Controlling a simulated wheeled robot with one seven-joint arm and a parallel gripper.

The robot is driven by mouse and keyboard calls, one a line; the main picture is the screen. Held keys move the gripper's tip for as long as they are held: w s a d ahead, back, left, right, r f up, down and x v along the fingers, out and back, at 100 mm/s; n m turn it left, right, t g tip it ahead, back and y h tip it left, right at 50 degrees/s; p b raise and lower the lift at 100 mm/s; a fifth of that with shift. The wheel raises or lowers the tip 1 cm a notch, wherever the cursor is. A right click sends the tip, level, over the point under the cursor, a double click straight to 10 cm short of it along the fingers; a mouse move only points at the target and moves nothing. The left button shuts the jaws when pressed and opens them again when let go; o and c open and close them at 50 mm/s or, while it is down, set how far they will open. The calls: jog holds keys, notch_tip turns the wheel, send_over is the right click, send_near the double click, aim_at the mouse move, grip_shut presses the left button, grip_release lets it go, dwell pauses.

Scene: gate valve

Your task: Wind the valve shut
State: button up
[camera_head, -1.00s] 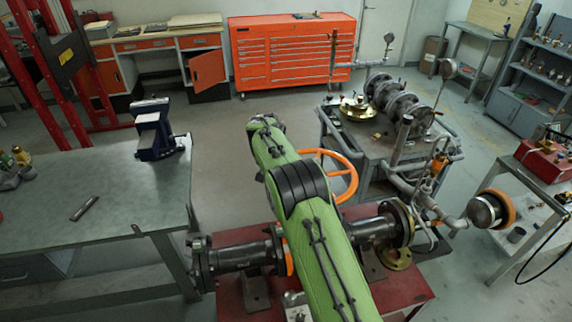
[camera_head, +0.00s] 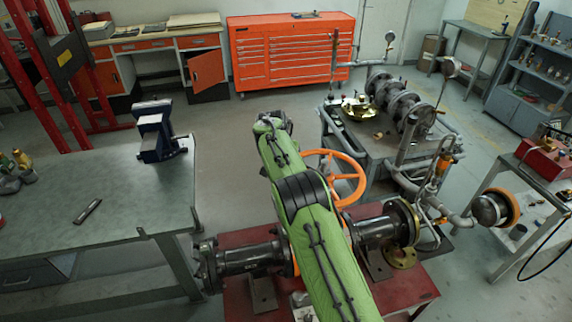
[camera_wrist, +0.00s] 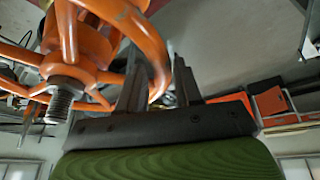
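The orange handwheel (camera_head: 348,199) of the valve stands on the dark flanged pipe (camera_head: 378,228), partly hidden behind my green arm. In the wrist view the orange handwheel (camera_wrist: 120,18) fills the upper left, with its spokes, hub and threaded stem end (camera_wrist: 60,100) in sight. My gripper (camera_wrist: 158,72) has its two dark fingers apart, one on each side of a stretch of the rim. Gaps seem to show between the rim and the fingers; contact cannot be made out. In the head view my gripper is hidden by my arm.
The valve pipe rests on a red stand (camera_head: 410,285). A workbench (camera_head: 90,215) with a blue vise (camera_head: 158,140) is at the left. A cart (camera_head: 350,135) with pipework stands behind the valve, and another table (camera_head: 540,210) is at the right. Open floor lies behind the workbench.

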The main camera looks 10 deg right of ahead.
jog(key=shift+o, duration=0.7)
jog(key=v, duration=1.5)
jog(key=shift+r, duration=0.35)
jog(key=shift+s+a, duration=0.15)
